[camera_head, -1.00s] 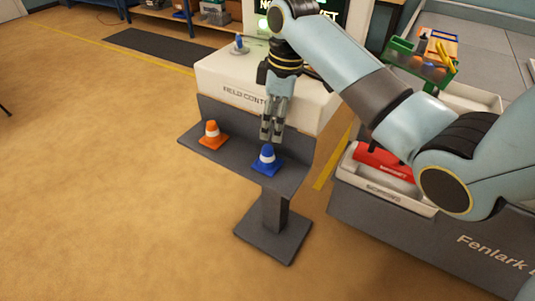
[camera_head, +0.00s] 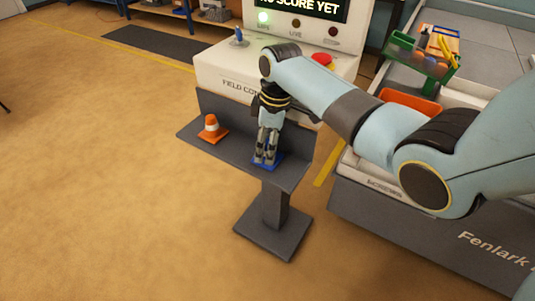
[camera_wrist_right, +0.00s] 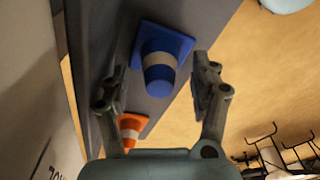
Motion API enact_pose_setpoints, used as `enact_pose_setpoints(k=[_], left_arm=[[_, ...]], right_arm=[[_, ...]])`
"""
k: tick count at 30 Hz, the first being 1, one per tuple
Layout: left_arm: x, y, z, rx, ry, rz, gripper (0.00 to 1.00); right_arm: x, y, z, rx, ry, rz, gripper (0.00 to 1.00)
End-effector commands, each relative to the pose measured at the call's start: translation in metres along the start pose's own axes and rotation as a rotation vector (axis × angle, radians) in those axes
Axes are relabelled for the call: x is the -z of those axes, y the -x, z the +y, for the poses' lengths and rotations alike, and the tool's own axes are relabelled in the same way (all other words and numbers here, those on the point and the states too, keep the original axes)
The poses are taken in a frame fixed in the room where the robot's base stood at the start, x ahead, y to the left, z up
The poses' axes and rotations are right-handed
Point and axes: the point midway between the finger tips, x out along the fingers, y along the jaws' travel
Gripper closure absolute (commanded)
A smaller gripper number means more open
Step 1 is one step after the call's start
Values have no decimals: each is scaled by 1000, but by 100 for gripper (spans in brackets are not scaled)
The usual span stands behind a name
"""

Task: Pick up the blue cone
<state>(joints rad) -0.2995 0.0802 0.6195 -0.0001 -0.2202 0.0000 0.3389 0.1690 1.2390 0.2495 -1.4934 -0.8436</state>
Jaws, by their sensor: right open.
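The blue cone (camera_wrist_right: 160,62) has a pale band and a square base and stands on the dark grey shelf. The right wrist view shows it between and just beyond the two spread fingers of my right gripper (camera_wrist_right: 158,88). In the head view the right gripper (camera_head: 266,158) points down over the cone and hides most of it. Only a bit of the blue base (camera_head: 270,166) shows there. The right gripper is open, with nothing gripped. My left gripper is not in view.
An orange cone (camera_head: 212,129) stands on the same shelf (camera_head: 283,172), to the left; the shelf has a raised back. A white console (camera_head: 215,72) with a joystick and red button stands behind. A grey cart (camera_head: 400,215) with bins is at the right. Open floor lies left.

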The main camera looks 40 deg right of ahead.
Motion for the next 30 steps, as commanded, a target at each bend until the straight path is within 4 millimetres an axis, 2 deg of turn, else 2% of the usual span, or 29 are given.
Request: enact_pose_setpoints(k=[4, 15, 18, 25, 30], left_arm=[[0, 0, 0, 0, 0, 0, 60], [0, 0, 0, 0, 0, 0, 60], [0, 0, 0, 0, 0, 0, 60], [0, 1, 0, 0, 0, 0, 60], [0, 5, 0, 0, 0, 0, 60]], right_arm=[[0, 1, 0, 0, 0, 0, 38], [0, 1, 0, 0, 0, 0, 87], [0, 1, 0, 0, 0, 0, 97], [0, 4, 0, -1, 0, 1, 97], [4, 29, 1, -3, 2, 3, 97]])
